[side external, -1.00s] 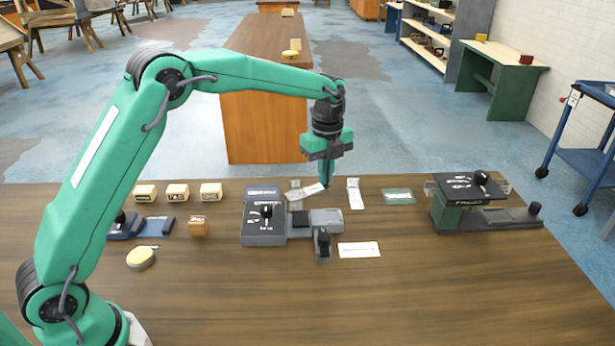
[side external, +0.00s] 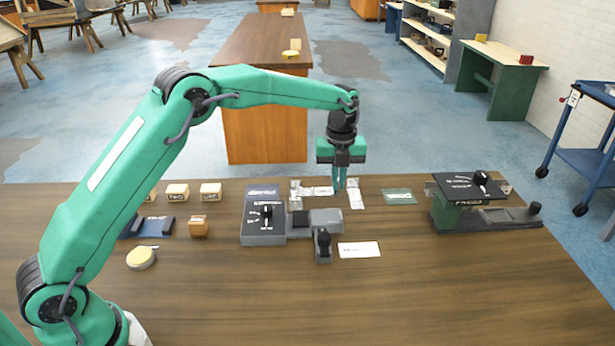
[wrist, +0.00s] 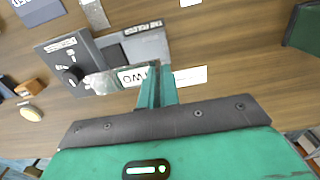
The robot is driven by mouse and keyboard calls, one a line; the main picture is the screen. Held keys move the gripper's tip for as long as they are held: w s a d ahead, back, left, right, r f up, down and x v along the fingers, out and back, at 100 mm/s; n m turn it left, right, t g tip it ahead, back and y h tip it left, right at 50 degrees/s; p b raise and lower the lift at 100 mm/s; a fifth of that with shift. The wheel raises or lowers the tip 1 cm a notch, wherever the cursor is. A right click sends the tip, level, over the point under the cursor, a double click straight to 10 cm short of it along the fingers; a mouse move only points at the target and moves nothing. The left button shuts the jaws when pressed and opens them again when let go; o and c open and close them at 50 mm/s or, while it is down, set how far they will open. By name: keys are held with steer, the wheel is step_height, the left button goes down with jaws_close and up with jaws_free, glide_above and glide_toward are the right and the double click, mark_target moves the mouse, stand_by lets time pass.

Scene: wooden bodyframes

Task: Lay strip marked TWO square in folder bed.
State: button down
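The strip marked TWO (wrist: 137,77) shows in the wrist view as a clear or silvery strip with a white label, its right end at my fingertips. In the side view the strip (side external: 318,190) is about level and reaches left from my gripper (side external: 339,187). My fingers (wrist: 157,76) are close together and appear shut on the strip's end. The folder (side external: 265,225) is a grey unit with a black knob, with its bed (side external: 326,217) on the right and a black-knobbed lever (side external: 323,245) in front. My gripper is behind and right of the bed, apart from it.
A clear strip (side external: 355,195) lies near my fingertips, another (side external: 295,195) to their left. A green plate (side external: 399,196) and the press (side external: 450,212) are farther right. A white card (side external: 359,250) lies right of the lever. The front of the table is clear.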

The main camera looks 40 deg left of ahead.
glide_above(336, 215)
steer(key=shift+f, duration=3.2)
steer(key=shift+f, duration=0.65)
steer(key=c, duration=1.6)
jaws_free()
steer(key=shift+o, duration=0.2)
steer(key=shift+r, duration=0.1)
steer(key=shift+r, duration=3.85)
